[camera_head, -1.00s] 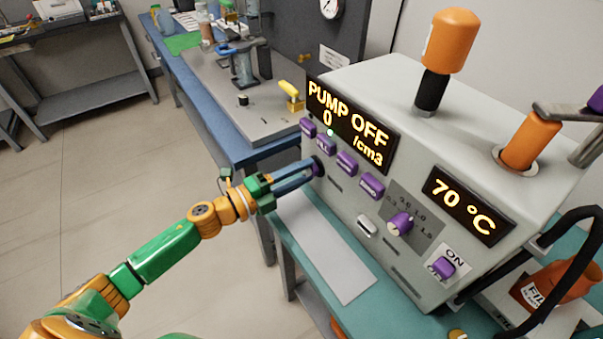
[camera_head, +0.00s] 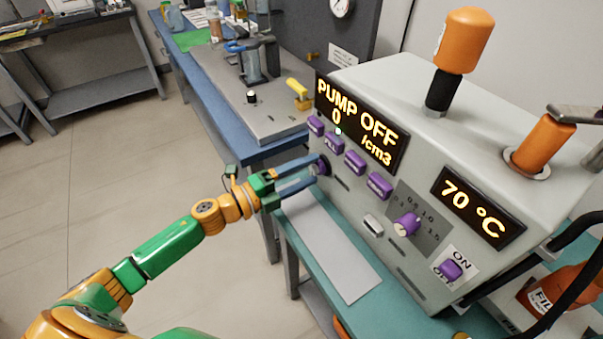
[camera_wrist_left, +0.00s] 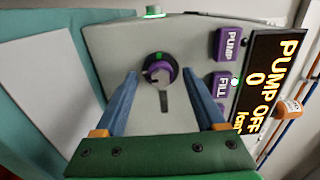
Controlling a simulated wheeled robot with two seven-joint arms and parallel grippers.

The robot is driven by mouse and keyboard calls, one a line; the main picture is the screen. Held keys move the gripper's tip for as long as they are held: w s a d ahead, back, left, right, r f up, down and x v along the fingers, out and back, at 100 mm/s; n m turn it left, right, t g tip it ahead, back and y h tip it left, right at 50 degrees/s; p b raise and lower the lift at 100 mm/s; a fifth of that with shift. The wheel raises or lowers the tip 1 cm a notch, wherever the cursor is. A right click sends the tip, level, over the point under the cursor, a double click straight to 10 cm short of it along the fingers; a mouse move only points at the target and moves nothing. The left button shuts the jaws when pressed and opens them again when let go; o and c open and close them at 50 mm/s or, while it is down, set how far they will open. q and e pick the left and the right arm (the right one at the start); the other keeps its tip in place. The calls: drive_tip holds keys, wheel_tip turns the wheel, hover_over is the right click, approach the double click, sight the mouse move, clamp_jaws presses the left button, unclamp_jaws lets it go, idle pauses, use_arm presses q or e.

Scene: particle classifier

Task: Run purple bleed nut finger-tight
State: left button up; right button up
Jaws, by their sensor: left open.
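The purple bleed nut, a round knob with a dark face, sits at the left end of the grey machine's front panel. It shows clearly in the left wrist view (camera_wrist_left: 160,70) and is partly hidden by the fingers in the head view (camera_head: 323,165). My left gripper (camera_head: 315,169) is open, with its blue fingers spread at the nut. In the left wrist view the fingertips (camera_wrist_left: 160,76) stand on either side of the nut, with gaps showing. I cannot tell whether the tips reach past its face. My right gripper is not in view.
The displays read "PUMP OFF 0 /cm3" (camera_head: 357,125) and "70 °C" (camera_head: 478,208). Purple buttons (camera_head: 355,161) and a selector knob (camera_head: 406,224) lie right of the nut. A teal bench (camera_head: 400,290) carries the machine. A blue bench (camera_head: 225,135) stands behind my left arm.

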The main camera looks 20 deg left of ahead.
use_arm(q)
drive_tip(key=b+v, duration=0.1)
drive_tip(key=v, duration=0.5)
drive_tip(key=shift+f, duration=0.15)
drive_tip(key=shift+s+a, duration=0.25)
drive_tip(key=shift+s, duration=0.15)
